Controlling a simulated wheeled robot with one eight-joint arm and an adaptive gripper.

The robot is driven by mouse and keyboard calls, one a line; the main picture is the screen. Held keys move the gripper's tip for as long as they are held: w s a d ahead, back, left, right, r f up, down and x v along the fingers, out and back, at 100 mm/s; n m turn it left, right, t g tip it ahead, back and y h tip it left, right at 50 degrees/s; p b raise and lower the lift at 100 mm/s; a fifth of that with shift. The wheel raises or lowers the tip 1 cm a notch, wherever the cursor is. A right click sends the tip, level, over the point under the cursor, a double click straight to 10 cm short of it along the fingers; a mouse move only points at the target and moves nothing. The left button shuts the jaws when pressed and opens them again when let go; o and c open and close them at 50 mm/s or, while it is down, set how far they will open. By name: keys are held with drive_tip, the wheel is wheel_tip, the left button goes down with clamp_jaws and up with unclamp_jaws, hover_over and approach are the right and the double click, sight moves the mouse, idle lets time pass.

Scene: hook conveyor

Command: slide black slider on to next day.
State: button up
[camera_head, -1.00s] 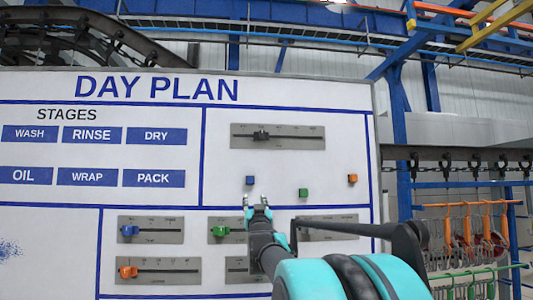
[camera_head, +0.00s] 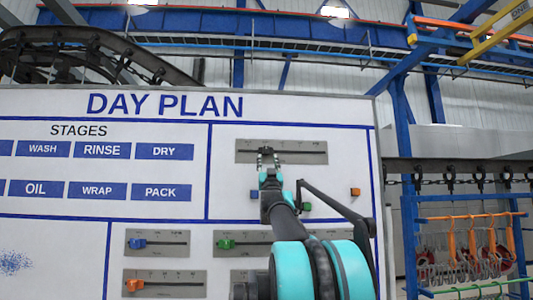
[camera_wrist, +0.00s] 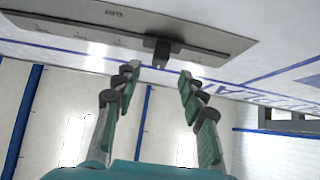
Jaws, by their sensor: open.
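The black slider (camera_head: 266,151) sits on a grey metal plate (camera_head: 308,157) at the upper right of the DAY PLAN board, left of the middle of its dark slot. It also shows in the wrist view (camera_wrist: 162,48) as a dark block standing out from the plate. My gripper (camera_head: 268,158) is just below the slider in the head view. In the wrist view my gripper (camera_wrist: 160,75) has its two fingers apart, with the slider beyond and roughly between the tips. The fingers hold nothing. I cannot tell whether a tip touches the slider. The day marks are too small to read.
A blue block (camera_head: 254,194), a green block (camera_head: 306,207) and an orange block (camera_head: 355,192) are on the board near my arm. Lower plates carry blue (camera_head: 138,243), green (camera_head: 226,243) and orange (camera_head: 134,285) sliders. Hooks hang from a rack (camera_head: 470,215) at the right.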

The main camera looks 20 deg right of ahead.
sight(267, 151)
drive_tip(key=x, duration=0.7)
drive_tip(key=shift+f, duration=0.1)
clamp_jaws()
idle(0.3)
